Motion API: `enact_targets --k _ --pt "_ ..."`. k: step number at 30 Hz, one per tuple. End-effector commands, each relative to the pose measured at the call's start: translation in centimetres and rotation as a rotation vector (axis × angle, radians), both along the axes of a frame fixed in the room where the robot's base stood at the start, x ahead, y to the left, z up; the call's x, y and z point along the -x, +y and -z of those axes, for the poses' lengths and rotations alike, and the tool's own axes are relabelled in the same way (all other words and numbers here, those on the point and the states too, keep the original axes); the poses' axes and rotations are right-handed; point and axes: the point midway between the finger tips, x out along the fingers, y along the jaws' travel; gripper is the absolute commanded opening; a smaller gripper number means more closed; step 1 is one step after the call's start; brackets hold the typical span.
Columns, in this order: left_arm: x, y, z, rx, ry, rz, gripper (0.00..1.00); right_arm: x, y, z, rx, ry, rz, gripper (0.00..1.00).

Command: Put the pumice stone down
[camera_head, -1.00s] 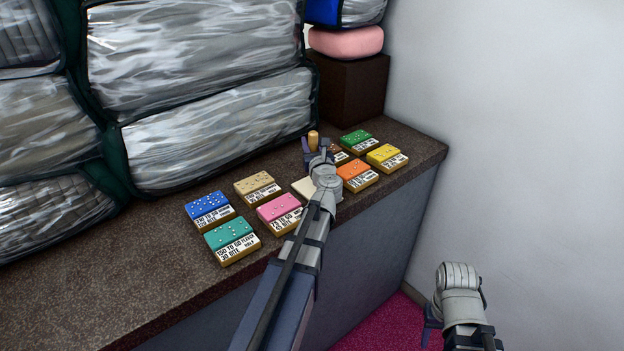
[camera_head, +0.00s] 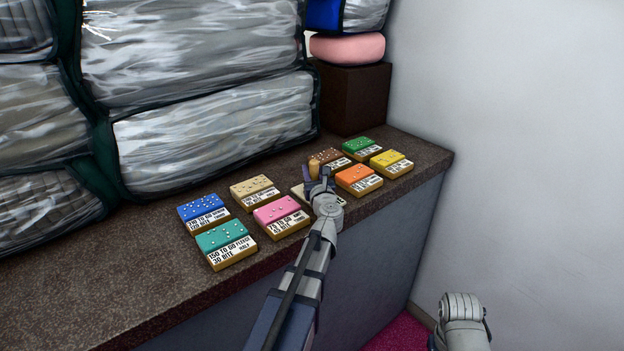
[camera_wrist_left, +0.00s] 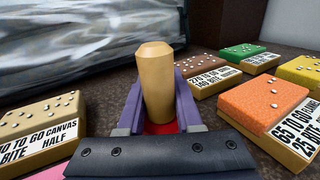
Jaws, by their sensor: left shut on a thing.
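The pumice stone (camera_wrist_left: 155,85) is a tan, faceted, post-like piece, standing upright between the purple fingers of my left gripper (camera_wrist_left: 160,108). In the head view the stone (camera_head: 314,169) shows small at the tip of my left gripper (camera_head: 320,180), above or at a cream block (camera_head: 298,190) that the gripper partly hides. The fingers are shut on the stone. Something red shows at its lower end, which is mostly hidden. I cannot tell whether the stone touches anything below. Only the wrist of my right arm shows at lower right; its fingers are almost wholly out of the picture.
Labelled blocks lie around: teal (camera_head: 222,238), blue (camera_head: 203,208), tan (camera_head: 252,189), pink (camera_head: 278,212), orange (camera_head: 357,178), brown (camera_head: 331,158), green (camera_head: 359,146) and yellow (camera_head: 389,160). Bagged comforters (camera_head: 215,130) line the back. The dark counter (camera_head: 120,270) is bare at front left.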

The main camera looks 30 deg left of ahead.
Motion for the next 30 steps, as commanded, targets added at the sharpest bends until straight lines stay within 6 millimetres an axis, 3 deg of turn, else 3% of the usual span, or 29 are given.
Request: enact_targets --k 11,12,19,30 --pt "0.0 0.0 0.45 0.0 0.0 0.0 0.0 0.0 0.0 0.45 0.0 0.0 0.0 0.5" --pt "0.0 0.0 0.37 0.0 0.0 0.0 0.36 0.0 0.0 0.37 0.0 0.0 0.0 0.5" --pt "0.0 0.0 0.31 0.0 0.0 0.0 0.62 0.0 0.0 0.31 0.0 0.0 0.0 0.5" --pt "0.25 -0.18 -0.14 0.0 0.0 0.001 0.64 0.0 0.0 -0.14 0.0 0.0 0.0 0.5"
